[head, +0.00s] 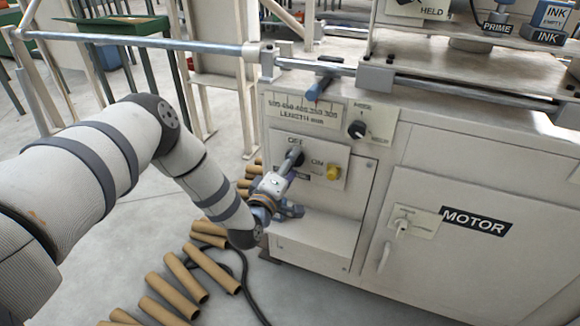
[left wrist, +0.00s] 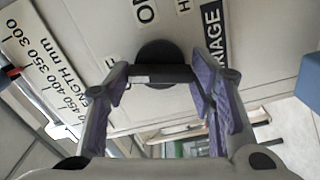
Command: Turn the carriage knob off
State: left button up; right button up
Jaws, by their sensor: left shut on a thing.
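The carriage knob (head: 298,156) is a black rotary knob on the cream panel of the machine's cabinet, between the labels OFF and ON. In the left wrist view the knob (left wrist: 160,73) shows as a dark bar in front of a round black base. My left gripper (head: 291,163) is at the panel and shut on the knob. In the left wrist view its purple-padded fingers (left wrist: 163,76) sit at either side of the bar. The gripper partly hides the knob in the head view, and I cannot tell clearly which label it points to. My right gripper is in neither view.
A yellow button (head: 333,172) sits just right of the knob. A black mode knob (head: 357,129) is above right, and a blue-handled lever (head: 318,88) is above. The motor switch (head: 402,226) is on the right door. Cardboard tubes (head: 210,268) and a black cable lie on the floor.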

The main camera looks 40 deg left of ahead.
pick_arm(q)
jog(key=shift+f+n+b, duration=0.1)
jog(key=shift+n+b, duration=0.3)
jog(key=shift+n, duration=1.1)
jog(key=o, duration=1.2)
jog(key=shift+c, duration=0.2)
jog(key=v, duration=1.2)
jog(key=shift+s, duration=0.1)
